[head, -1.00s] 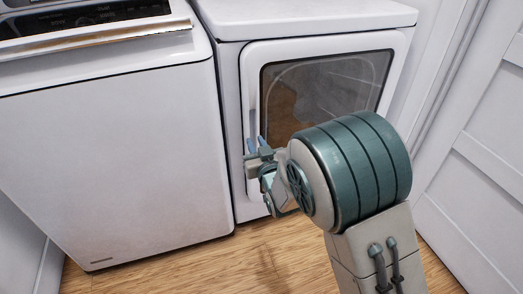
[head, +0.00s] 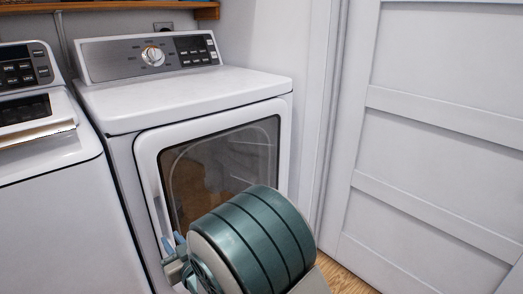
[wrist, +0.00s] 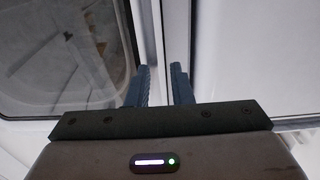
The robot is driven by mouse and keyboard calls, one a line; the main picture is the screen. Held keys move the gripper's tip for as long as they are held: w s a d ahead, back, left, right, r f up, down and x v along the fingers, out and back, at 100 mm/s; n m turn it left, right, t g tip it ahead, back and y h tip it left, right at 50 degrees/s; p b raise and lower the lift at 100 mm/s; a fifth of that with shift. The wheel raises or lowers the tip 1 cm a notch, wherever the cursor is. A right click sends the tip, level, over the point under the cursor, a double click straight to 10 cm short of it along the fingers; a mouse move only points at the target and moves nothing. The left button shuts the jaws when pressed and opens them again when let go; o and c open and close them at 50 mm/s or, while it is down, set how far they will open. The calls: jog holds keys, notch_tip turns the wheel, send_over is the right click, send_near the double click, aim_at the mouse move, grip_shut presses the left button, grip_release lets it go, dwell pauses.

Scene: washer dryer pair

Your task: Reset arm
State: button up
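My gripper (head: 172,242) is in front of the lower left edge of the dryer door (head: 220,130), partly hidden behind my own wrist link in the head view. In the wrist view, my gripper's two blue fingers (wrist: 160,84) point up with a narrow gap between them, and I see nothing held. Behind the gap runs a pale vertical strip at the door's edge, with the dark door window (wrist: 65,50) to its left. I cannot tell whether the fingers touch the door. The door looks shut.
The white dryer (head: 185,95) stands right of the white washer (head: 45,180). A white panelled door (head: 430,150) stands close on the right. A wooden shelf (head: 110,6) is above the dryer. A little wood floor (head: 340,277) shows at the bottom.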

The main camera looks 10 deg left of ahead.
aim_at(155, 214)
jog(key=b+x, duration=0.2)
jog(key=x, duration=0.9)
jog(key=shift+w+a+f+b, duration=0.15)
jog(key=shift+w+a+b, duration=0.15)
jog(key=shift+x, duration=0.95)
